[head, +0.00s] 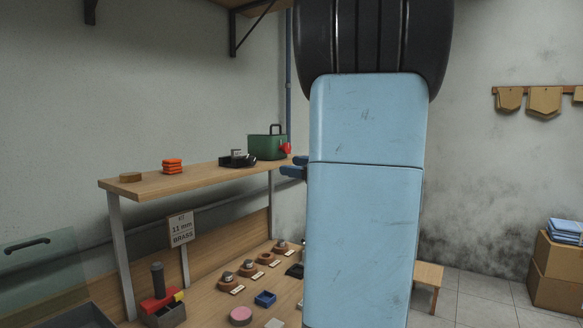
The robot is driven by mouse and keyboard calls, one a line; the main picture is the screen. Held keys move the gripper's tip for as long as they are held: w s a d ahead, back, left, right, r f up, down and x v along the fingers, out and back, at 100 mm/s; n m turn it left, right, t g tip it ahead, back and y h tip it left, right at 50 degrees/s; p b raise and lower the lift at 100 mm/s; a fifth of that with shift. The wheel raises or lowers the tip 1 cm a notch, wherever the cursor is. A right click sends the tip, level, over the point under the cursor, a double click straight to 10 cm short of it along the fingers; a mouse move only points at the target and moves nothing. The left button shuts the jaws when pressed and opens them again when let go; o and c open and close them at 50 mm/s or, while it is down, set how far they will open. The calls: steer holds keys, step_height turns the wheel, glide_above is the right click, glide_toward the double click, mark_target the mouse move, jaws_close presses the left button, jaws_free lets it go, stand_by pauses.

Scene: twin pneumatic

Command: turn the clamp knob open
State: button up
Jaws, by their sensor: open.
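My gripper (291,166) shows as two dark blue fingertips, one above the other with a small gap, at the left edge of my light blue arm. They are open, with nothing seen between them. The rest of the gripper is hidden behind the arm. A red round knob-like part (285,148) shows at the right end of a green case (265,147) with a dark handle, just above and left of the fingertips in the picture. I cannot tell whether it is the clamp knob, or whether the fingers touch it.
The raised wooden shelf (190,177) also bears orange blocks (172,165), a wooden disc (131,177) and a black device (238,159). Below stand a red-and-grey fixture (160,304), an "11 mm BRASS" sign (181,229) and several brown round bases. My arm blocks the middle.

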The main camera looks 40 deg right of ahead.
mark_target(254, 161)
steer(key=shift+a+m, duration=0.1)
steer(key=shift+m, duration=0.2)
steer(key=shift+r+m, duration=0.1)
steer(key=shift+m, duration=1.1)
steer(key=x, duration=1.3)
steer(key=shift+w, duration=0.4)
steer(key=shift+c, duration=0.2)
steer(key=c, duration=1)
steer(key=shift+n, duration=1.5)
